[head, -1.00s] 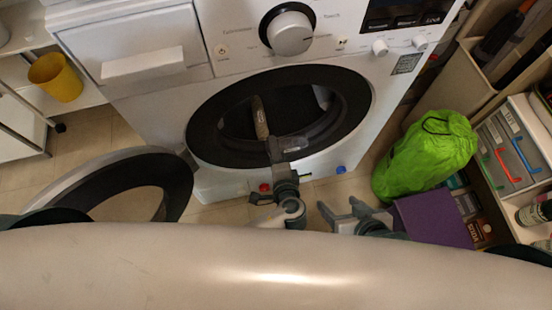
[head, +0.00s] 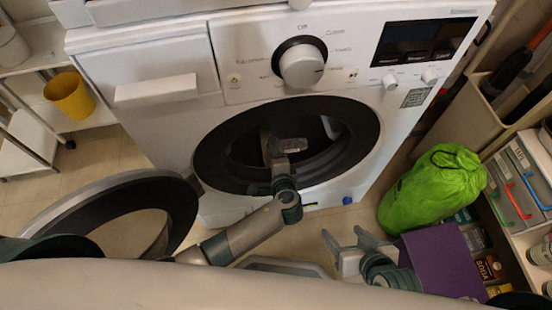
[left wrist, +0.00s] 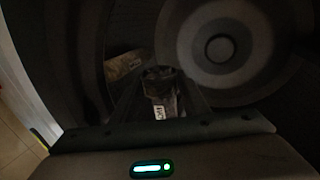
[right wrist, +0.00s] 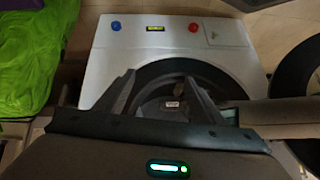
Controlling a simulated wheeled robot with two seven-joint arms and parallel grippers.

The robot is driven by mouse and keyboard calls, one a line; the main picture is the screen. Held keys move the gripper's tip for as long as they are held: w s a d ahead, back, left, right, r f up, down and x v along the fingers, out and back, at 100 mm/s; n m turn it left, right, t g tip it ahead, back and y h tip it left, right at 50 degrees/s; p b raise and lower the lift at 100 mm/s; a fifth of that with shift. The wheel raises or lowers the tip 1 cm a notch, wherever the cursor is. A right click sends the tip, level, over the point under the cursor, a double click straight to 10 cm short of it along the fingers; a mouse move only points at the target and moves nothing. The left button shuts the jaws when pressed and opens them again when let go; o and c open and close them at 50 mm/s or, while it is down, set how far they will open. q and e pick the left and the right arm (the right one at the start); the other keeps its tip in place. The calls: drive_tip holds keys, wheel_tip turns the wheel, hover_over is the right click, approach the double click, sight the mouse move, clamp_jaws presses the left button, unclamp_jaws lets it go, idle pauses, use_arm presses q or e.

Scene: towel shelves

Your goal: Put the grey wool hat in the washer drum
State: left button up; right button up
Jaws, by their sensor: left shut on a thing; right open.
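The washer drum (head: 245,148) is open at the front of the white washer, with its dark interior showing. My left gripper (head: 285,146) reaches through the round opening into the drum. In the left wrist view it is shut on a dark grey thing with a small white tag (left wrist: 160,88), which looks like the grey wool hat; the drum is dim and its outline is unclear. The drum's pale round back (left wrist: 218,48) lies beyond it. My right gripper (head: 360,243) is open and empty, outside and below the opening at right.
The round washer door (head: 185,205) stands swung open to the left. A bright green bag (head: 432,188) and a purple thing (head: 440,260) are on the right, beside shelves with boxes. A yellow bucket (head: 69,95) stands at far left. A brownish thing (left wrist: 122,65) shows in the drum.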

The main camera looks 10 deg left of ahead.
use_arm(q)
drive_tip(key=w+a+b, duration=0.1)
drive_tip(key=w+a, duration=0.2)
drive_tip(key=w, duration=0.6)
use_arm(e)
drive_tip(key=shift+w+a+r+t+y, duration=0.2)
drive_tip(key=shift+w+a+r+t, duration=0.15)
drive_tip(key=shift+a, duration=0.1)
drive_tip(key=shift+w+a+r+t+y, duration=0.25)
drive_tip(key=shift+a+t, duration=0.1)
drive_tip(key=shift+a, duration=0.1)
drive_tip(key=shift+d, duration=0.1)
use_arm(q)
drive_tip(key=o, duration=1.2)
drive_tip(key=shift+c, duration=0.2)
drive_tip(key=shift+s, duration=0.1)
drive_tip(key=shift+d, duration=0.1)
